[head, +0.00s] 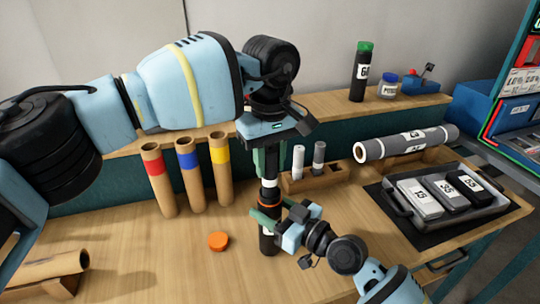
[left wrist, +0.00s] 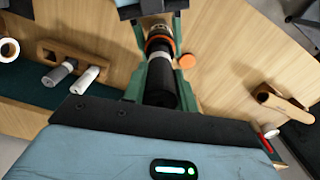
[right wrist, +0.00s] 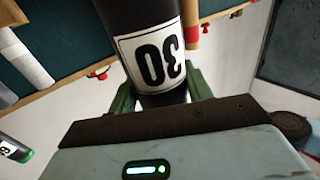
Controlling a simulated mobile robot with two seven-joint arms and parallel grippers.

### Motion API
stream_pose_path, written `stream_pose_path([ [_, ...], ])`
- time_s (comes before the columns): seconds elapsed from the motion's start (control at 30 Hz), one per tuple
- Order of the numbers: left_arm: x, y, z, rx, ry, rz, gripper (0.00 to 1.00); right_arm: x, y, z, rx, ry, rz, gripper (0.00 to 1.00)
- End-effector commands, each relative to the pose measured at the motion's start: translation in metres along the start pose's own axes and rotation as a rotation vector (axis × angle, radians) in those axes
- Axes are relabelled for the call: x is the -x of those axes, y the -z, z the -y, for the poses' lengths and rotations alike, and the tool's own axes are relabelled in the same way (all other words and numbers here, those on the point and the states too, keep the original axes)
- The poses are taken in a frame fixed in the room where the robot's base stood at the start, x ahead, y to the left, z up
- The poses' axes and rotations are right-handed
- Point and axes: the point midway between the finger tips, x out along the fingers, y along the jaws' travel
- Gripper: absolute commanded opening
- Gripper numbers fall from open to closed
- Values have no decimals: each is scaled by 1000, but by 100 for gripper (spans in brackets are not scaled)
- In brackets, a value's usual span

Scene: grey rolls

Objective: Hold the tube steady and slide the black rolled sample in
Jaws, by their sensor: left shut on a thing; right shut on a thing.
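The black rolled sample (head: 268,167), with a white band near its lower end, hangs upright in my left gripper (head: 267,150), which is shut on it. In the left wrist view the roll (left wrist: 161,85) runs down to the orange rim of the tube (left wrist: 148,37). The black tube (head: 267,243) stands upright below, its label reading 30 in the right wrist view (right wrist: 152,60). My right gripper (head: 268,216) is shut on it just below the rim. The roll is in line with the mouth; how far its end is inside, I cannot tell. An orange cap (head: 218,241) lies on the bench.
Cardboard tubes with red (head: 158,180), blue (head: 190,175) and yellow (head: 220,170) bands stand left. A wooden holder (head: 320,180) with two small rolls stands behind right. A grey roll (head: 400,144) and a tray (head: 400,203) lie right.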

Motion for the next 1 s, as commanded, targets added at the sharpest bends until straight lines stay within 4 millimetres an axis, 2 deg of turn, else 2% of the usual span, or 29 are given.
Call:
stream_pose_path([
  [0.6,-21,0,0,0,0,0,6,0,0,0,0,0,1,25],
  [0.97,-23,0,0,0,0,0,6,0,0,0,0,0,1,25],
  [1.0,-23,0,0,0,0,0,29,0,0,0,0,0,1,25],
])
